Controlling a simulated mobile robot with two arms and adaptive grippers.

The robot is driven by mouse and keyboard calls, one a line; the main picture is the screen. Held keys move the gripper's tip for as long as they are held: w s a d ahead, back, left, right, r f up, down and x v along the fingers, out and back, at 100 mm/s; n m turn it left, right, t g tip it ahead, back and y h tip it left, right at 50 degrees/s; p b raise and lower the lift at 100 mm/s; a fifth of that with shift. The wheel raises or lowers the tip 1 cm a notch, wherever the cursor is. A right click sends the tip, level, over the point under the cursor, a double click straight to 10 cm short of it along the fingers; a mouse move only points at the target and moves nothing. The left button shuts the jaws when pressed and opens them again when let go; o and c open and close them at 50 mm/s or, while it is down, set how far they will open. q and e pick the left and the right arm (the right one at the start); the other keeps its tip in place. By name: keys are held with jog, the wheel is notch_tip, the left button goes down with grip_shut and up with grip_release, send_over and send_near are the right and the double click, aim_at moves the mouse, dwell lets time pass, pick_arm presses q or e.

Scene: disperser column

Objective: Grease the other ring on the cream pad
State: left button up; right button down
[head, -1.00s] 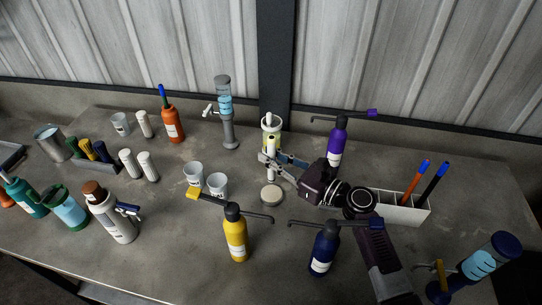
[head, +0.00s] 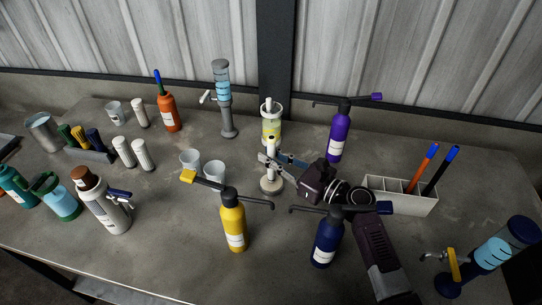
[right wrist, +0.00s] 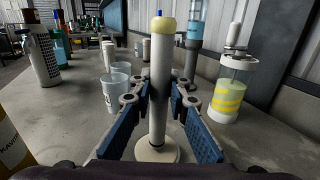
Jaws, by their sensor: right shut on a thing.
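My right gripper (head: 268,160) is shut on a white upright stick (right wrist: 158,85) with a pale yellow cap and a small blue tip in the right wrist view. The round cream pad (head: 270,188) lies on the table directly under the stick; it also shows in the right wrist view (right wrist: 142,153). The stick's lower end is at the pad's middle, with a dark mark near it. I cannot tell whether it touches the pad. No ring can be made out clearly on the pad. My left gripper is not in view.
A jar with yellow-green bands (head: 271,132) stands behind the gripper. A yellow bottle (head: 233,222) and a navy bottle (head: 326,240) stand in front, a purple bottle (head: 339,138) behind right. Two cups (head: 214,172) are left of the pad. A white divided box (head: 402,203) stands right.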

aim_at(271, 137)
jog(key=shift+f+b, duration=0.3)
jog(key=shift+f, duration=0.1)
jog(key=shift+s+f, duration=0.1)
jog(key=shift+f, duration=0.1)
dwell(1.6)
notch_tip(271, 137, up, 9)
jog(key=p, duration=0.8)
dwell(0.3)
